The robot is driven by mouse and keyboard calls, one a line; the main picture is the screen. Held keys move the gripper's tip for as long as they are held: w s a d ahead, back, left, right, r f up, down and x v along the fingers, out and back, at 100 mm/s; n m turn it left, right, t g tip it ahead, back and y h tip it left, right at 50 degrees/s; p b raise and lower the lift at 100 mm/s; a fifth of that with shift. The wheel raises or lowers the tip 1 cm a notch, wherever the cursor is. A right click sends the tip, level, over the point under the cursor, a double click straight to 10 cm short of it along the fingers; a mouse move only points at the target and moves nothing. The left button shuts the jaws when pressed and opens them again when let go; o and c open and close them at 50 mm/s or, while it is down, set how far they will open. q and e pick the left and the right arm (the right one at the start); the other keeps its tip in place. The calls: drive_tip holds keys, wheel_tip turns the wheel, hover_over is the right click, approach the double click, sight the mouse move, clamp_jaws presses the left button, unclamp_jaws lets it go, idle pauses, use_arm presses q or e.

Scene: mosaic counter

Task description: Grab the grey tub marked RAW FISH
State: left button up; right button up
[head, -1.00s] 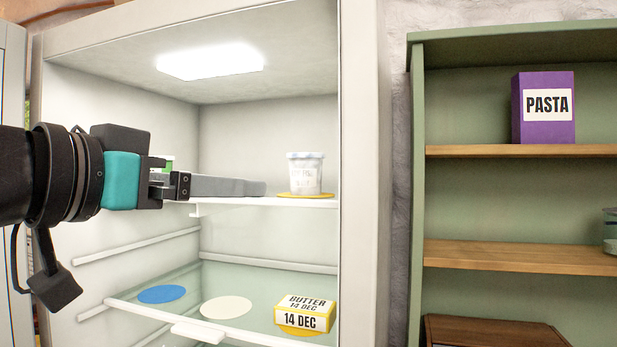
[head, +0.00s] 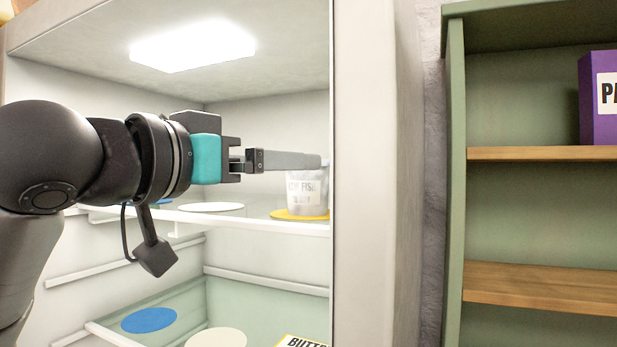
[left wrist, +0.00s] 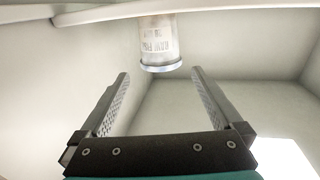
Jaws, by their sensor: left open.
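The pale grey tub marked RAW FISH (head: 306,193) stands upright on a yellow disc (head: 300,215) at the right of the fridge's upper shelf. My left gripper (head: 322,161) reaches in from the left, level with the tub's top. Its near finger hides the tub's upper edge in the head view. In the left wrist view the tub (left wrist: 159,40) appears upside down, in line with the gap between the open fingers (left wrist: 161,73). No finger visibly presses on it. My right gripper is not in view.
A white disc (head: 211,206) lies bare on the upper shelf. The lower shelf has a blue disc (head: 148,320), a cream disc (head: 216,338) and a partly cut-off butter box (head: 300,341). The fridge's right wall (head: 362,180) stands close beside the tub. A green shelf unit (head: 456,180) holds a purple pasta box (head: 598,120).

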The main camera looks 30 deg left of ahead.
use_arm(q)
drive_tip(key=w, duration=0.5)
drive_tip(key=w+d+p, duration=0.1)
drive_tip(key=w, duration=0.1)
drive_tip(key=shift+w+r, duration=0.25)
drive_tip(key=shift+w, duration=0.1)
drive_tip(key=c, duration=1.3)
